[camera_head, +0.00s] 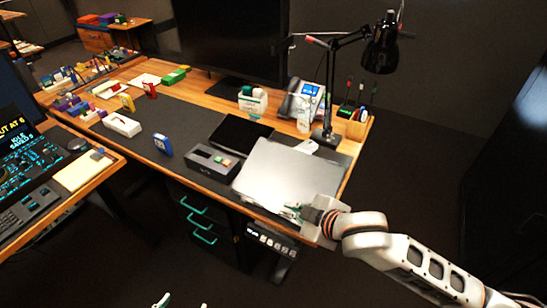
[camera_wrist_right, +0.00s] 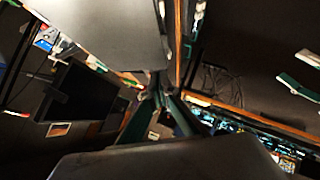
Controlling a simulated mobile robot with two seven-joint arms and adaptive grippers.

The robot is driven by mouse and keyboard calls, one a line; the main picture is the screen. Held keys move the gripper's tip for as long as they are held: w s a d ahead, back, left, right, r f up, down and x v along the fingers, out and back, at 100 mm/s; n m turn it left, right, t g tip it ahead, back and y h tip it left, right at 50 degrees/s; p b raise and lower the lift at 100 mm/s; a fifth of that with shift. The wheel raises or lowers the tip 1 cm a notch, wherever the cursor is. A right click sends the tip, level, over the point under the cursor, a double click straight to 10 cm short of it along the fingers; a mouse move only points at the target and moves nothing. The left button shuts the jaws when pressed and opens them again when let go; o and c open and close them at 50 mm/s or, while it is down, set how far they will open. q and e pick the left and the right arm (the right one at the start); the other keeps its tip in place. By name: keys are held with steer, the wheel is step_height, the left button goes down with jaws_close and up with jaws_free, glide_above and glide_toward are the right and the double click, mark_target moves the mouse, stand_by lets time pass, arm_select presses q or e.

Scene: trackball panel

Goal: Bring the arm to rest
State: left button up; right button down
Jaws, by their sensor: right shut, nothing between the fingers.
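My right arm comes in from the lower right in the head view. Its gripper (camera_head: 291,211) is shut and empty at the front right edge of the desk, by the near edge of a silver-grey flat panel (camera_head: 283,172). I cannot tell whether it touches the panel. In the right wrist view the green fingers (camera_wrist_right: 158,98) are together, with the grey panel (camera_wrist_right: 105,25) close by. My left gripper (camera_head: 182,302) shows only as two green-and-white fingertips at the bottom edge of the head view. They stand apart, as also in the right wrist view (camera_wrist_right: 304,72).
A dark box with buttons (camera_head: 213,162) and a black tablet (camera_head: 240,132) lie beside the panel. A black lamp (camera_head: 327,136) and a phone (camera_head: 305,98) stand behind. A button strip (camera_head: 272,240) hangs below the desk edge. The floor right of the desk is clear.

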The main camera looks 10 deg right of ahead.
steer(key=s+d+f+m+h, duration=0.1)
steer(key=s+d+f+m, duration=0.4)
steer(key=s+f, duration=0.3)
steer(key=s+d+f+m+t+h, duration=0.1)
steer(key=s+d+f+m, duration=0.3)
steer(key=s+d+f, duration=0.4)
step_height(320, 180, down, 5)
steer(key=shift+f+m+h, duration=0.2)
steer(key=shift+m+h, duration=0.2)
steer(key=shift+h, duration=0.2)
